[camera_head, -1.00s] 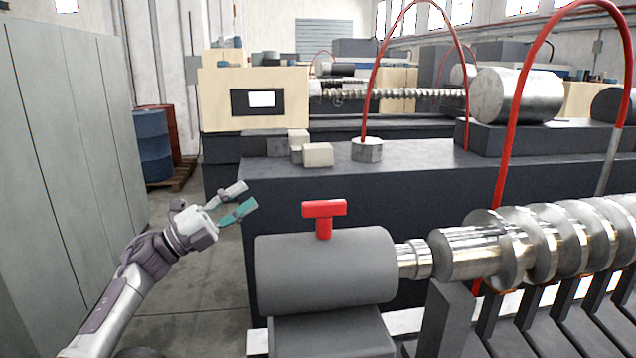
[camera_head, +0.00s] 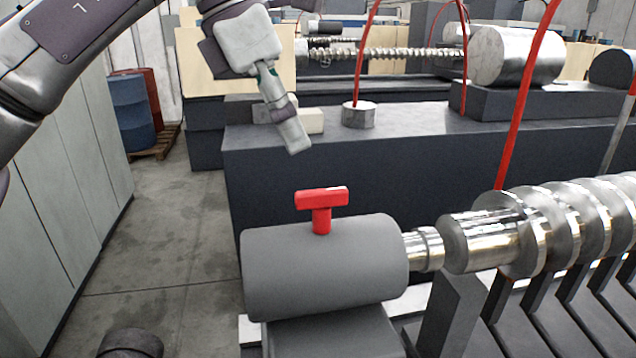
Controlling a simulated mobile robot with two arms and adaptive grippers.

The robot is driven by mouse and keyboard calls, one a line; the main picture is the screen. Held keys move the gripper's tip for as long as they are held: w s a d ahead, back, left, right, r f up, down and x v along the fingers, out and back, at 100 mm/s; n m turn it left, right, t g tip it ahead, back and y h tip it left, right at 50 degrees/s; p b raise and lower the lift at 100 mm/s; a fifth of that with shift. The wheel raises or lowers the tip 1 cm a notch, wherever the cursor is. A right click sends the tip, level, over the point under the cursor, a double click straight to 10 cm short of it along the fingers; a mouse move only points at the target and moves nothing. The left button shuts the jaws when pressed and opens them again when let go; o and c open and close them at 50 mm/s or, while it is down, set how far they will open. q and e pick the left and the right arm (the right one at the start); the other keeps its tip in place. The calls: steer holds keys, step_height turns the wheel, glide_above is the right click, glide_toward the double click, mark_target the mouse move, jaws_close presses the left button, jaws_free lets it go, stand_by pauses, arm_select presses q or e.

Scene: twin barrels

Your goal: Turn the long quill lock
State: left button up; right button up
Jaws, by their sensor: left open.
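The red T-shaped handle (camera_head: 322,205), which looks like the quill lock, stands upright on top of the grey cylindrical quill housing (camera_head: 322,268). Its crossbar lies roughly left to right in the picture. My left gripper (camera_head: 290,132) hangs above and slightly left of the handle, pointing down, apart from it. It is open and empty, seen edge-on, so one finger mostly hides the other. A steel spindle (camera_head: 425,250) comes out of the housing's right side. My right gripper is not in view.
A large ribbed metal screw (camera_head: 540,228) runs right from the housing. A dark machine bed (camera_head: 400,160) stands behind, with a red hose (camera_head: 520,95) rising in front. Grey cabinets (camera_head: 60,210) stand left, with open floor (camera_head: 180,245) between.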

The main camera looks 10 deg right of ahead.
mark_target(320, 190)
arm_select(q)
steer(key=x, duration=0.7)
steer(key=shift+d+f+p, duration=0.2)
steer(key=shift+f+p, duration=0.15)
steer(key=shift+p, duration=0.05)
steer(key=shift+d+f, duration=0.25)
steer(key=shift+f, duration=0.3)
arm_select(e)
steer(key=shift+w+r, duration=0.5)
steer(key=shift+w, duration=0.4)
arm_select(q)
jaws_close()
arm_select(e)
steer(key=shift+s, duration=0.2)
